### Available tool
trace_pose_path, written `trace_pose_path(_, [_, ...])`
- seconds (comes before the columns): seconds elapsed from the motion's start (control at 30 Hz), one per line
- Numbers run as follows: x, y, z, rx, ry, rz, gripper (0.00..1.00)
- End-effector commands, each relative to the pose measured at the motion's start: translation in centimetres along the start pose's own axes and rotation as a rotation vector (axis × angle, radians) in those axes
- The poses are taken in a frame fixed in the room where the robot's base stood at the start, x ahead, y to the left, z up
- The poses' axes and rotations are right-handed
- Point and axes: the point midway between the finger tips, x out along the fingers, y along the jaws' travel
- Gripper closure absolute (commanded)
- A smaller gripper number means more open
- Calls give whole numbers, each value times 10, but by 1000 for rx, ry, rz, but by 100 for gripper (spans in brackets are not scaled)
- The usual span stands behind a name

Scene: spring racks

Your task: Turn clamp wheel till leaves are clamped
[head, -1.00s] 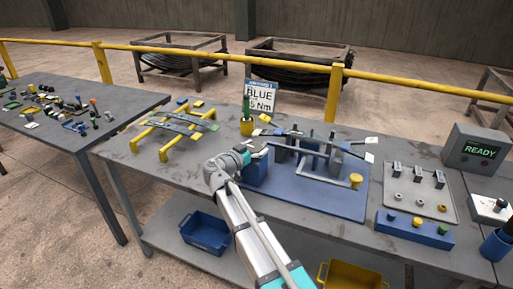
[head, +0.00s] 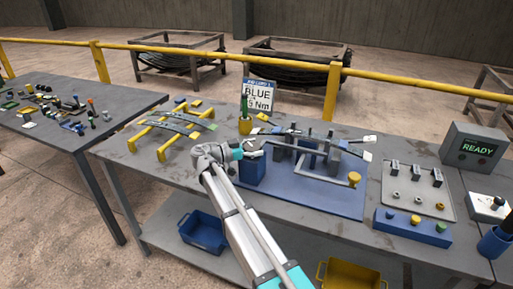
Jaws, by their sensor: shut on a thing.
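The clamp fixture stands on a blue baseplate (head: 325,199) on the bench, with grey uprights (head: 333,160), a grey bar and a yellow knob (head: 355,179). A blue block (head: 252,175) is at its left end. My gripper (head: 258,153) is at the top of this block, shut on what appears to be the clamp wheel. The wheel is too small and too covered by the fingers to make out. Thin dark parts, perhaps the leaves, lie among the uprights; whether they are pressed tight I cannot tell.
A yellow rack (head: 162,151) with grey strips stands left on the bench. A grey tray (head: 414,192) and a READY display (head: 476,147) are at right.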

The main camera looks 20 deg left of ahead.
Motion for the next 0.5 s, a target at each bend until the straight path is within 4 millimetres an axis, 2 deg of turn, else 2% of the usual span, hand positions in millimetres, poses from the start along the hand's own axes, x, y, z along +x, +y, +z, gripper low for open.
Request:
trace_pose_path(0.2, [0,0,0,1,1,0,57])
trace_pose_path(0.23, [0,0,0,1,1,0,8])
trace_pose_path(0.27, [0,0,0,1,1,0,2])
trace_pose_path(0.5, [0,0,0,0,0,-1,0])
